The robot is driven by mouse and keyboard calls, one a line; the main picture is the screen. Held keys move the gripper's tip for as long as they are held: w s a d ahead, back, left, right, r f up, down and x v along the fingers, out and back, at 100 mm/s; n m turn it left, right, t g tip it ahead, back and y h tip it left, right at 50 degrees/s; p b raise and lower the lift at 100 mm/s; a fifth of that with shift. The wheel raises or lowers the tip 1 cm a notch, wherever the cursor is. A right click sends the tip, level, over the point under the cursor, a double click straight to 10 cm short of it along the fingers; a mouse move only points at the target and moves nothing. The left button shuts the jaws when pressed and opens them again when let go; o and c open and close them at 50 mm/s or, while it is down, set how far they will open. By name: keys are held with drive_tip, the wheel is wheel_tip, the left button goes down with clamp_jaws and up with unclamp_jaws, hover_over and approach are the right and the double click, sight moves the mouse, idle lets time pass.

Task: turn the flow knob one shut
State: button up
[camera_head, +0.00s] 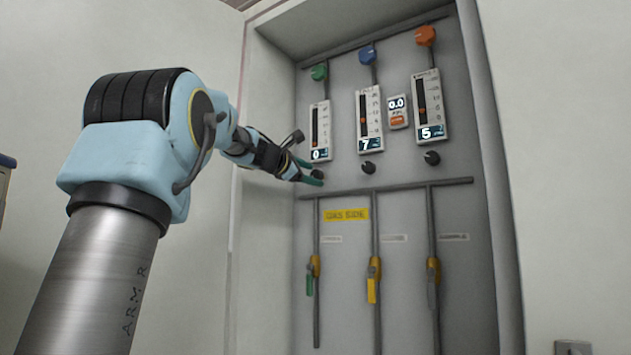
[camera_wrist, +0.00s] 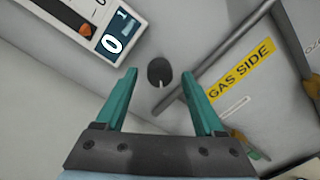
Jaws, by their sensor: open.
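Flow knob one is the small round black knob (camera_wrist: 159,70) below the first flow meter (camera_head: 320,130). It has a pale pointer mark near its lower edge in the wrist view. The meter's display reads 0, and it also shows in the wrist view (camera_wrist: 112,40). My gripper (camera_head: 316,173) is open, with its green fingers just in front of this knob. In the wrist view the fingertips (camera_wrist: 163,76) stand on either side of the knob, and no contact can be made out. In the head view the fingers largely hide the knob.
The second meter (camera_head: 370,118) reads 7 and the third (camera_head: 429,103) reads 5, each with a black knob below. A grey pipe (camera_wrist: 212,67) runs close beside the knob. Lever valves (camera_head: 373,280) hang lower. The cabinet's left edge (camera_head: 238,150) is near my arm.

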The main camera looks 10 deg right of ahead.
drive_tip(key=b+v, duration=0.2)
drive_tip(key=v, duration=0.6)
drive_tip(key=shift+b, duration=0.35)
drive_tip(key=shift+a+f, duration=0.1)
drive_tip(key=s+a+f+m+g+y, duration=0.1)
drive_tip(key=a+f+m+g+y, duration=0.15)
drive_tip(key=f, duration=0.95)
drive_tip(key=s+a+f+m+g+y, duration=0.1)
drive_tip(key=a+f+m+y, duration=0.15)
drive_tip(key=f, duration=0.95)
drive_tip(key=s+a+f+m+g+y, duration=0.1)
drive_tip(key=s+a+f+y, duration=0.15)
drive_tip(key=f, duration=0.95)
drive_tip(key=s+a+f+m+g+y, duration=0.2)
drive_tip(key=s+a+f+m, duration=0.3)
drive_tip(key=s+f, duration=0.5)
drive_tip(key=s+a+f+m+g+y, duration=0.3)
drive_tip(key=s+a+f+m, duration=0.2)
drive_tip(key=s+f, duration=0.6)
wheel_tip(320, 180, down, 3)
drive_tip(key=shift+s+a+r, duration=0.1)
drive_tip(key=shift+s+a, duration=0.15)
drive_tip(key=shift+a, duration=0.4)
